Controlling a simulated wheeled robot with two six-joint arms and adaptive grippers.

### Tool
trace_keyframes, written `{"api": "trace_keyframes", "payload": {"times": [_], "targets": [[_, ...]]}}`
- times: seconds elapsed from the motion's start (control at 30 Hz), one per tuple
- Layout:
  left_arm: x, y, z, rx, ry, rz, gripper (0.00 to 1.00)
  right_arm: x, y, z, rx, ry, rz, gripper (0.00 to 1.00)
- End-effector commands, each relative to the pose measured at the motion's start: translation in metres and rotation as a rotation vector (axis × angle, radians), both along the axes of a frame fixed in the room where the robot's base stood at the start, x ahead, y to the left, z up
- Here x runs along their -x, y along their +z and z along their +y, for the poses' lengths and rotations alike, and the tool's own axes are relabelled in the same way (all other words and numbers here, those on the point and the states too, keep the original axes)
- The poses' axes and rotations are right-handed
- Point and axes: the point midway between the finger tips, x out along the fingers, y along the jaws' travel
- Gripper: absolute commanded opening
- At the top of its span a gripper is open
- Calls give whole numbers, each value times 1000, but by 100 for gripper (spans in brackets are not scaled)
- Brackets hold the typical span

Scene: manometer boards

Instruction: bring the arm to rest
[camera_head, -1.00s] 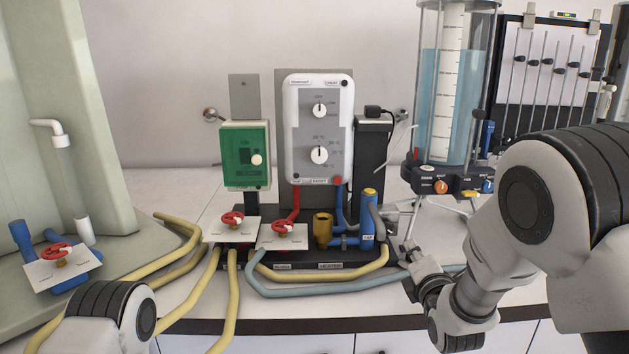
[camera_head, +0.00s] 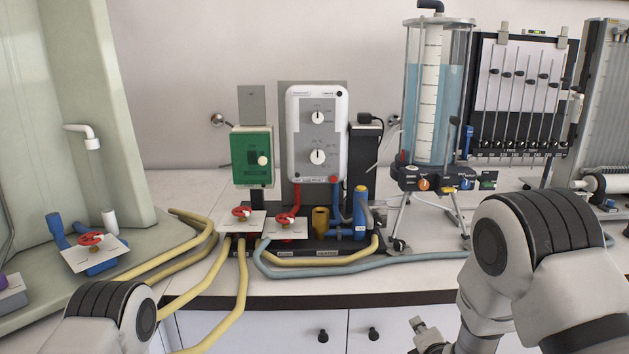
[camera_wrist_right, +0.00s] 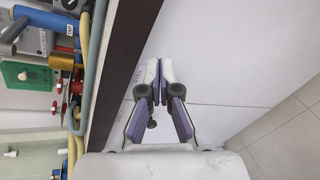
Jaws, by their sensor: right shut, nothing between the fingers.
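My right arm (camera_head: 520,260) comes in from the right side of the head view, bent down in front of the bench. Its gripper (camera_head: 420,326) is low at the bottom edge, in front of the cupboard doors and below the bench top, partly cut off. In the right wrist view the same gripper (camera_wrist_right: 160,70) has its fingertips together with nothing between them, over the white cupboard fronts. It touches nothing that I can see. Only a rounded link of my left arm (camera_head: 112,318) shows at the lower left; the left gripper is out of view.
The bench edge (camera_head: 330,299) runs above my right gripper. On the bench stand a white control box (camera_head: 317,120), a green switch box (camera_head: 251,157), red valves (camera_head: 241,212), hoses and a water cylinder (camera_head: 434,100). Cupboard knobs (camera_head: 323,336) are left of the gripper. Floor (camera_wrist_right: 280,145) shows clear.

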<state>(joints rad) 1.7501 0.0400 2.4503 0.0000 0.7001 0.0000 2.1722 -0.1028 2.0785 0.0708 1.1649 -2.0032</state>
Motion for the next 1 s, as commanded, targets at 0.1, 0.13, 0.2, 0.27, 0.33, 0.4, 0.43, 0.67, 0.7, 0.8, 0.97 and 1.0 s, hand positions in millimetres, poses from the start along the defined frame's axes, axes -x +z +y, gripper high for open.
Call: {"api": "trace_keyframes", "payload": {"times": [0.1, 0.13, 0.2, 0.27, 0.33, 0.4, 0.43, 0.67, 0.7, 0.8, 0.97, 1.0], "targets": [[0, 12, 0, 0, 0, 0, 40, 34, -48, -9, -50, -33, 143, 0], [0, 14, 0, 0, 0, 0, 40, 45, -63, -12, -72, -48, 188, 0], [0, 21, 0, 0, 0, 0, 40, 82, -100, -19, -159, -107, 315, 0], [0, 28, 0, 0, 0, 0, 40, 122, -133, -24, -263, -189, 442, 0], [0, 34, 0, 0, 0, 0, 40, 178, -166, -30, -414, -331, 597, 0], [0, 40, 0, 0, 0, 0, 40, 238, -191, -33, -579, -528, 741, 0], [0, 42, 0, 0, 0, 0, 40, 264, -198, -34, -654, -632, 798, 0], [0, 41, 0, 0, 0, 0, 40, 377, -204, -31, -1128, -1469, 877, 0], [0, 41, 0, 0, 0, 0, 40, 382, -204, -30, -1179, -1566, 847, 0], [0, 41, 0, 0, 0, 0, 40, 386, -205, -30, -1265, -1719, 780, 0], [0, 41, 0, 0, 0, 0, 40, 385, -204, -30, -1301, -1768, 748, 0], [0, 41, 0, 0, 0, 0, 40, 385, -205, -30, -1302, -1767, 748, 0]]}}
